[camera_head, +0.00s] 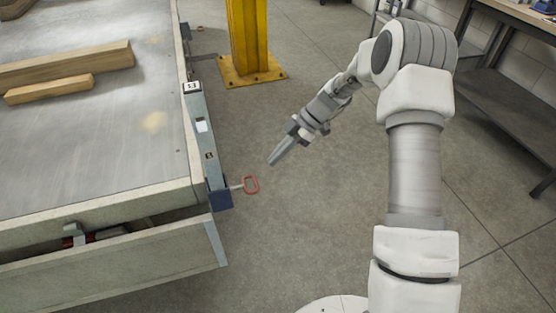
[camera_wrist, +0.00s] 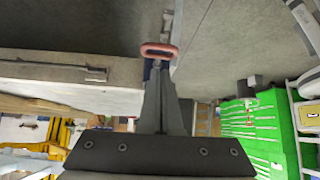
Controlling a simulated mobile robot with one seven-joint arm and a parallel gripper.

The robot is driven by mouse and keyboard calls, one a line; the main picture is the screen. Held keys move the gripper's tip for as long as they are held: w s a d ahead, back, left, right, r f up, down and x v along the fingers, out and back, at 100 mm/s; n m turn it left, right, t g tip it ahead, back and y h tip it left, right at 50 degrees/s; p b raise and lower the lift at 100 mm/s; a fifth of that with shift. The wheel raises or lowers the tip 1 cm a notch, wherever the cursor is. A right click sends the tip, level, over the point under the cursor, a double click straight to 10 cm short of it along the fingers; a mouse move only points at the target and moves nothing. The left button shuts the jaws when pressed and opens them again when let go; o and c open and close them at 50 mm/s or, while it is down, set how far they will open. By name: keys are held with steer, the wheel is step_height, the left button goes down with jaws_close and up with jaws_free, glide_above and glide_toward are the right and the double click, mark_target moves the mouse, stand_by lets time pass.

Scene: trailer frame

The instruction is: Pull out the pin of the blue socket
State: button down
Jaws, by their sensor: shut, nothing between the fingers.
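The blue socket (camera_head: 220,200) sits at the lower corner of the trailer frame's grey side post. Its pin has a red loop handle (camera_head: 251,185) that sticks out to the right of the socket, on a short thin shaft (camera_head: 236,187). My gripper (camera_head: 270,163) is shut and empty, up and to the right of the red handle, with a gap in the picture between them. In the wrist view the red handle (camera_wrist: 159,50) shows just beyond the shut fingertips (camera_wrist: 159,68). The fingers largely hide the socket there.
The trailer bed (camera_head: 100,130) with wooden beams (camera_head: 70,69) fills the left. A lowered side board (camera_head: 120,267) hangs at its front. A second red handle (camera_head: 200,28) is farther back, near a yellow post (camera_head: 249,40). Floor right of the socket is clear.

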steer(key=shift+d+r, duration=0.2)
steer(key=shift+r, duration=0.1)
stand_by(0.4)
